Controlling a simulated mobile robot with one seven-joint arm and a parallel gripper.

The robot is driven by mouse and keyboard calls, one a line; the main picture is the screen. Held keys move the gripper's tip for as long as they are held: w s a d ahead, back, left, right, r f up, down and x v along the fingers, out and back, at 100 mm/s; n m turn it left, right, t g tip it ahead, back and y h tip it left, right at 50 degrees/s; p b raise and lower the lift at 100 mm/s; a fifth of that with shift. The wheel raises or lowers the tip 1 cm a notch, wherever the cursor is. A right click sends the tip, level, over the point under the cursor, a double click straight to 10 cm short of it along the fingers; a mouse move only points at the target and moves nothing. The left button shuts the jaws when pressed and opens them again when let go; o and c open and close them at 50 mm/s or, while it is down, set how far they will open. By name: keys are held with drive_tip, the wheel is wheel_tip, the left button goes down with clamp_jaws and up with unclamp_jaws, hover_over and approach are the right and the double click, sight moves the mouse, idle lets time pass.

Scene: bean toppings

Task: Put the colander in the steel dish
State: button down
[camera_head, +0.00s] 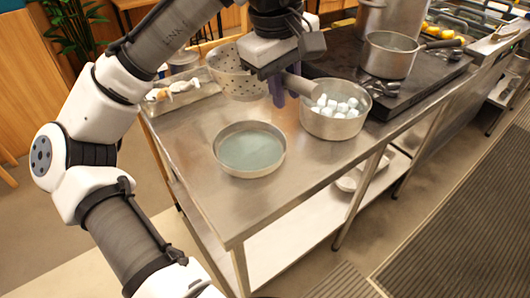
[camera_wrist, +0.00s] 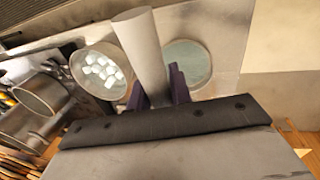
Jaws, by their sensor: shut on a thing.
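The colander (camera_head: 232,78) is a steel bowl with small holes, in the head view left of my gripper. Its thick grey handle (camera_head: 302,87) points right. My gripper (camera_head: 279,92) is shut on this handle, with purple fingers on either side, and holds the colander over the back of the counter. In the wrist view the handle (camera_wrist: 142,45) stands up between the fingers (camera_wrist: 160,92); the colander's bowl is out of sight there. The steel dish (camera_head: 250,171) is round and shallow with a grey-green inside, nearer the counter's front; it also shows in the wrist view (camera_wrist: 187,65).
A steel pan (camera_head: 333,127) with white cubes stands right of the dish. A tray (camera_head: 180,101) with food pieces lies at the back left. A saucepan (camera_head: 388,64) is on the black stove (camera_head: 345,57). The steel counter (camera_head: 215,205) is bare around the dish's front.

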wheel_tip(320, 180, down, 18)
drive_tip(key=shift+r+b, duration=0.2)
drive_tip(key=shift+b, duration=0.45)
drive_tip(key=shift+f, duration=0.2)
drive_tip(key=c, duration=1.3)
unclamp_jaws()
drive_tip(key=r, duration=0.4)
drive_tip(key=s+a+r, duration=0.1)
drive_tip(key=r, duration=0.7)
drive_tip(key=shift+s+a+r+p, duration=0.1)
drive_tip(key=shift+s+a+p, duration=0.1)
drive_tip(key=shift+a+p, duration=0.2)
